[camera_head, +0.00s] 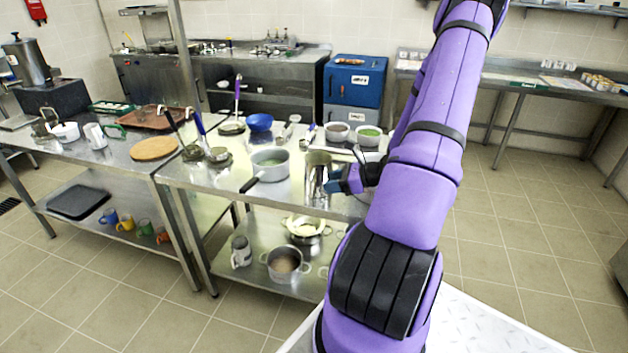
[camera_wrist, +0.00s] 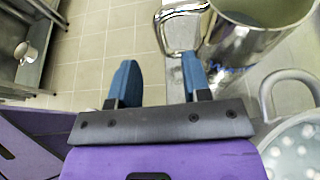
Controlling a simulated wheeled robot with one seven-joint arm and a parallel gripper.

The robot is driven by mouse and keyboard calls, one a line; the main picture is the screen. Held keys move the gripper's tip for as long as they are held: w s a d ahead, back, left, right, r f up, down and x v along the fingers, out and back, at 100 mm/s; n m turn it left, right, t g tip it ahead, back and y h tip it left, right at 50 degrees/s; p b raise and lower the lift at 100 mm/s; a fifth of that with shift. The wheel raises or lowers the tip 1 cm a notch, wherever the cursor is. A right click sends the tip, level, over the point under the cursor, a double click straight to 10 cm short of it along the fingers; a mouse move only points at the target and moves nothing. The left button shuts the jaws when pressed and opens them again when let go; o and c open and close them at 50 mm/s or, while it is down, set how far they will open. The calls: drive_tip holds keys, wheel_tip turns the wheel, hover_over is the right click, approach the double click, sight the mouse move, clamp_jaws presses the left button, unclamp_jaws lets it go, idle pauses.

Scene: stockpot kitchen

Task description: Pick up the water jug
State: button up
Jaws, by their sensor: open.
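The water jug appears to be the tall shiny metal vessel (camera_head: 318,176) on the near edge of the steel table in the head view. In the wrist view the jug (camera_wrist: 245,42) fills the upper right, with its loop handle (camera_wrist: 162,30) pointing left. My gripper (camera_head: 345,183) is just right of the jug in the head view, partly hidden by my arm.
A grey pot (camera_head: 268,166) stands left of the jug. A metal vessel with round white contents (camera_wrist: 295,150) is close on the right in the wrist view. Two bowls (camera_head: 368,135) of food stand behind. Pots and a mug (camera_head: 241,251) sit on the lower shelf.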

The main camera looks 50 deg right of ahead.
sight(311, 194)
drive_tip(key=shift+f+x, duration=0.1)
drive_tip(key=shift+x, duration=1.75)
drive_tip(key=shift+f+x, duration=0.15)
drive_tip(key=shift+x, duration=1.75)
drive_tip(key=shift+d+r, duration=0.1)
drive_tip(key=shift+d, duration=0.05)
clamp_jaws()
